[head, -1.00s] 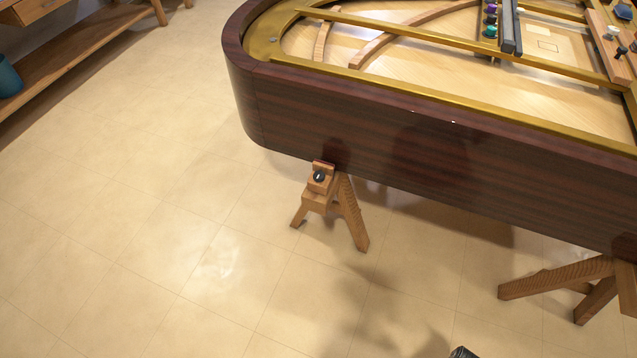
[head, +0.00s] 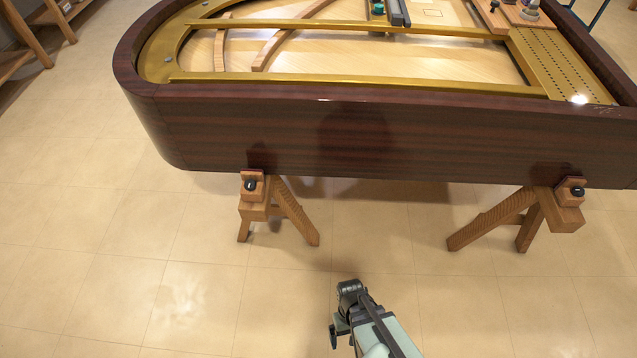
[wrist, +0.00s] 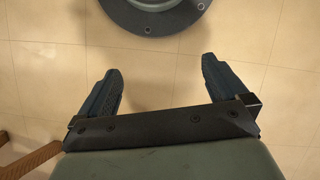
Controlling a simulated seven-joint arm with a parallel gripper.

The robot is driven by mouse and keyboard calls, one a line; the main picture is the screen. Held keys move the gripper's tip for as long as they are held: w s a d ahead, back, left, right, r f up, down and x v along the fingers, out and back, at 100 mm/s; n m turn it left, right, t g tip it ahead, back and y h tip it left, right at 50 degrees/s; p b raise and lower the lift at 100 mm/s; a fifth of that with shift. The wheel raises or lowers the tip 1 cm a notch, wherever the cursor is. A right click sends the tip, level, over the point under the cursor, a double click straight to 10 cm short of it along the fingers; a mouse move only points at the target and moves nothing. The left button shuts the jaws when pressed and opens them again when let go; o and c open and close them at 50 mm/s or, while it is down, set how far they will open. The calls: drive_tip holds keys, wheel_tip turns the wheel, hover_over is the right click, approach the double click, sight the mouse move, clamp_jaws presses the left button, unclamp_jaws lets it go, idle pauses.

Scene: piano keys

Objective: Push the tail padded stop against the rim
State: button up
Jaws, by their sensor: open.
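The tail padded stop (head: 252,184) is a small wooden block with a black knob and a reddish face, on top of the left trestle near the rounded tail. It stands close to the dark wooden rim (head: 330,135); I cannot tell whether they touch. A similar stop (head: 570,188) sits on the right trestle. My arm shows at the bottom of the head view, in front of and right of the tail stop. In the wrist view my gripper (wrist: 160,65) is open and empty, with its two dark fingers wide apart above the floor.
The left trestle (head: 280,208) and right trestle (head: 520,215) stand under the rim with splayed legs. The tiled floor (head: 180,290) between my arm and the trestles is clear. A wooden leg (wrist: 28,162) shows at the wrist view's lower left.

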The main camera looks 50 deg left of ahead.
sight(251, 196)
drive_tip(key=s+a+r+n+y, duration=0.1)
drive_tip(key=s+a+r+y, duration=0.15)
drive_tip(key=s+a, duration=0.75)
drive_tip(key=s+a+r+n+g+y, duration=0.1)
drive_tip(key=s+a+y, duration=0.3)
drive_tip(key=s+a, duration=0.6)
drive_tip(key=s+a+r+n+y, duration=0.15)
drive_tip(key=s+a+y, duration=0.35)
drive_tip(key=a, duration=0.9)
drive_tip(key=w+a+r+m+t+y, duration=0.4)
drive_tip(key=w+a+r+t+y, duration=0.15)
drive_tip(key=a, duration=0.45)
drive_tip(key=w+d+r+m+t, duration=0.1)
drive_tip(key=w+r+t, duration=0.3)
drive_tip(key=w+t, duration=0.25)
drive_tip(key=w+d+r+m+t, duration=0.2)
drive_tip(key=w+r+t, duration=0.3)
drive_tip(key=w, duration=0.2)
drive_tip(key=x, duration=1.3)
drive_tip(key=shift+w+a+f, duration=0.2)
drive_tip(key=shift+a+f, duration=0.05)
drive_tip(key=shift+f, duration=0.1)
